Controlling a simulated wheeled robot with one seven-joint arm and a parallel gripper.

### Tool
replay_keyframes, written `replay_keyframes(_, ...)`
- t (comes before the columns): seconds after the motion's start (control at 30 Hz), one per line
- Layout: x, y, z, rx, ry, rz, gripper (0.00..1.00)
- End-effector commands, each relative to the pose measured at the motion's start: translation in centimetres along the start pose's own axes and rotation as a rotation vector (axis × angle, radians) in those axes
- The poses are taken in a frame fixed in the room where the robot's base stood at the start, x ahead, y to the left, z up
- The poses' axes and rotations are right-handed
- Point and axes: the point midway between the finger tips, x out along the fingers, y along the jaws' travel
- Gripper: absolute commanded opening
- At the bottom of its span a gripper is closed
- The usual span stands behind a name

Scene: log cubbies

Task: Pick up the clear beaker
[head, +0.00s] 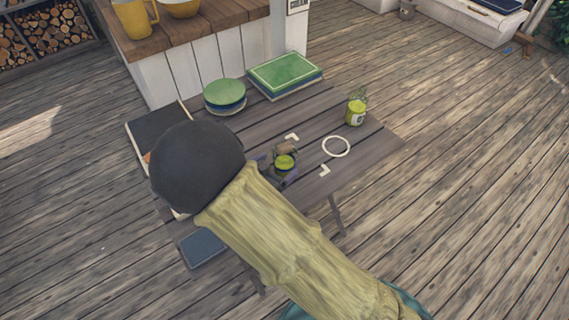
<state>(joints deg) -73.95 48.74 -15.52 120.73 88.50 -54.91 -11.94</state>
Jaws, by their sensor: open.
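My gripper (277,170) is small in the head view, low over the dark plank table (315,110) and partly hidden behind my arm. Its jaws are open around or just above a small round vessel with green in it (285,162). I cannot tell whether the jaws touch it, or whether it is the clear beaker. A green jar with a pale label (355,113) stands at the table's right side. Something see-through and greenish (360,95) shows just behind it, too small to make out.
A white ring (336,147) and white corner marks lie on the table. Round green-topped stack (225,94) and green box (284,74) sit at the back. A dark flat board (158,128) lies left. A counter (205,25) holds a yellow mug (135,18).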

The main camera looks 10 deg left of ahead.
Motion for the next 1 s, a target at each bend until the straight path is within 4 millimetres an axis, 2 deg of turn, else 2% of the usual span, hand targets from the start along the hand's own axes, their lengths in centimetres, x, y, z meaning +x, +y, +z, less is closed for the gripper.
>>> replay_keyframes(0.3,4.2,0.1,0.4,-0.001,0.002,0.003,0.83)
replay_keyframes(0.4,5.0,0.1,0.4,0.0,0.0,0.002,0.83)
replay_keyframes(0.93,5.0,0.1,0.4,0.0,0.0,0.001,0.83)
replay_keyframes(0.97,5.0,0.1,0.4,0.0,0.0,0.001,0.81)
replay_keyframes(1.0,5.0,0.1,0.4,0.0,0.0,0.001,0.73)
